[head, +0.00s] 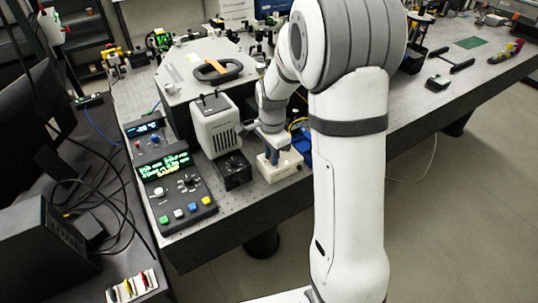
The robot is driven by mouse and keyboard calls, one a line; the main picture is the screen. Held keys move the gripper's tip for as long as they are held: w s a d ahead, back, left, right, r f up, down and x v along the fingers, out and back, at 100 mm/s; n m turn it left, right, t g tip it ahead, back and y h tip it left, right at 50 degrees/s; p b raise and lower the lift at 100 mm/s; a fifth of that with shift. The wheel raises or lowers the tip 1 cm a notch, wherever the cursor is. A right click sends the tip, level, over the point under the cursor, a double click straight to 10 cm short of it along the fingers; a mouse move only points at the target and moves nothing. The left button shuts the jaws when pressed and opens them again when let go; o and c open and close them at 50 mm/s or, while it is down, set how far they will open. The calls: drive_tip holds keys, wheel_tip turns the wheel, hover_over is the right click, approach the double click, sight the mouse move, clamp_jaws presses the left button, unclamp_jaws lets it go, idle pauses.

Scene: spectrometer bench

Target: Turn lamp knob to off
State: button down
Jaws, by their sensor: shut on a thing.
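A pale vented housing (217,125), which looks like the lamp, stands on the bench with a black box (234,170) at its front. I cannot make out the lamp knob for certain. My gripper (271,157) points down to the right of the black box, at a cream block (285,168) on the bench. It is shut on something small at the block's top. What it holds is too small and too covered by the fingers to tell.
A dark control panel (177,190) with lit green text, knobs and coloured buttons lies left of the housing. A grey instrument (180,75) with a black handle stands behind. A blue item (305,145) is right of the block. A monitor and cables are at the left.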

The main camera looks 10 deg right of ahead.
drive_tip(key=n, duration=0.1)
drive_tip(key=n+b, duration=0.1)
drive_tip(key=n, duration=0.1)
drive_tip(key=shift+d, duration=0.25)
drive_tip(key=n+b, duration=0.1)
drive_tip(key=n, duration=0.3)
drive_tip(key=shift+n+b, duration=0.35)
drive_tip(key=shift+n, duration=0.05)
drive_tip(key=n+b, duration=0.1)
drive_tip(key=n, duration=0.3)
drive_tip(key=shift+d+r, duration=0.1)
drive_tip(key=shift+r+n, duration=0.1)
drive_tip(key=shift+n, duration=1.2)
drive_tip(key=shift+w, duration=0.1)
drive_tip(key=c, duration=1.3)
unclamp_jaws()
drive_tip(key=shift+r+b, duration=0.45)
drive_tip(key=shift+r, duration=3.35)
